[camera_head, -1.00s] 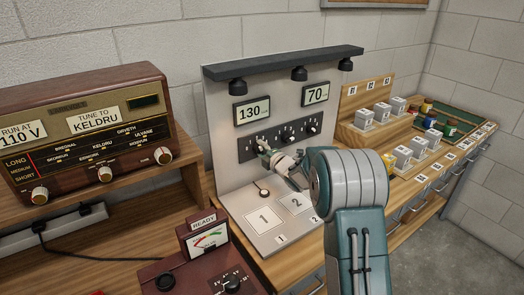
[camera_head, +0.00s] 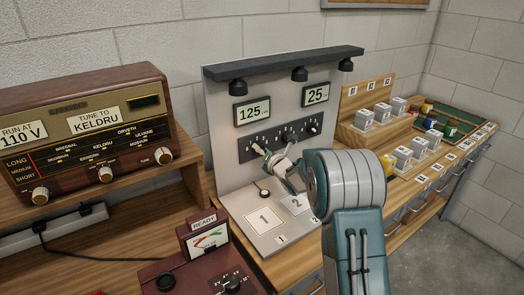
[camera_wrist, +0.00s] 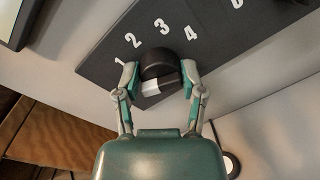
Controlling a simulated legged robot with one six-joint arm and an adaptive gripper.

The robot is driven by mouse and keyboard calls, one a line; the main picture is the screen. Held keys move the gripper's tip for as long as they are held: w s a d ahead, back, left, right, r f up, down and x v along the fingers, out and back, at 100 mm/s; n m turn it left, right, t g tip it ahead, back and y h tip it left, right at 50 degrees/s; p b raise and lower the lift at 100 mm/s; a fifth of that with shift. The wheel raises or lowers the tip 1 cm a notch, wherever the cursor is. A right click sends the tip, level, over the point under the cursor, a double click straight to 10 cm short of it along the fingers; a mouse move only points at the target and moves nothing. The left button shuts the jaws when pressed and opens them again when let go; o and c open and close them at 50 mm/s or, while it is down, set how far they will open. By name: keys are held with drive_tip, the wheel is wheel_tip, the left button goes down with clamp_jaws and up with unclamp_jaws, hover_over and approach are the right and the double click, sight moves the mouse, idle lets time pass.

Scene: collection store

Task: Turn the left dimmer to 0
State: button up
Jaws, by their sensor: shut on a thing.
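The left dimmer (camera_wrist: 158,66) is a round black knob with a white mark on the black scale panel. In the wrist view my gripper (camera_wrist: 159,80) has one finger on each side of it and is shut on it. Numbers 1 to 4 show around the knob's upper side; the rest of its scale is hidden or out of view. The white mark faces toward my gripper's palm, away from those numbers. In the head view my gripper (camera_head: 266,152) is at the panel's left end and covers most of the knob. The left display (camera_head: 253,110) reads 125 and the right display (camera_head: 316,95) reads 25.
A lamp shelf (camera_head: 285,62) overhangs the board. A radio (camera_head: 85,130) and a red meter box (camera_head: 205,245) stand left. White blocks (camera_head: 382,112) stand on a wooden rack at right.

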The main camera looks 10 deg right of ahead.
drive_tip(key=shift+s+a+f+n, duration=0.1)
drive_tip(key=shift+f+n, duration=0.4)
drive_tip(key=shift+n, duration=0.4)
drive_tip(key=o, duration=1.1)
drive_tip(key=shift+o, duration=0.2)
drive_tip(key=shift+r, duration=0.15)
drive_tip(key=shift+r, duration=0.1)
drive_tip(key=v, duration=1.1)
drive_tip(key=shift+s, duration=0.35)
